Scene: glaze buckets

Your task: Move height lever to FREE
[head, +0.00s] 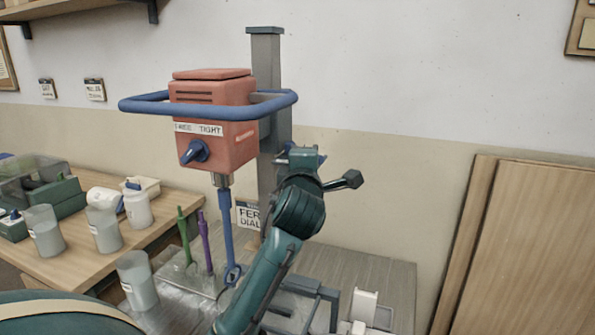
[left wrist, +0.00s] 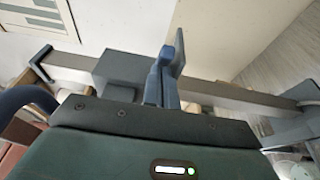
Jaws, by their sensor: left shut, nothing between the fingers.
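The red mixer head (head: 212,120) sits on a grey column (head: 266,75) with a blue ring handle (head: 140,104) around it. On its front is a blue lever (head: 195,151) below a white label reading FREE at left and TIGHT at right. The lever slants up to the right; its exact setting is hard to read. My left gripper (head: 290,157) is at the right side of the column, below and right of the head, apart from the front lever. In the left wrist view its fingers (left wrist: 163,75) are together and empty, near the column (left wrist: 235,93). My right gripper is not in view.
A blue stirring shaft (head: 227,225) hangs below the head. Green (head: 185,235) and purple (head: 206,243) sticks stand beside it. A bucket (head: 138,280) and jugs (head: 46,232) stand at the left. A sign (head: 247,215) is partly hidden. Wooden boards (head: 530,240) lean at the right.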

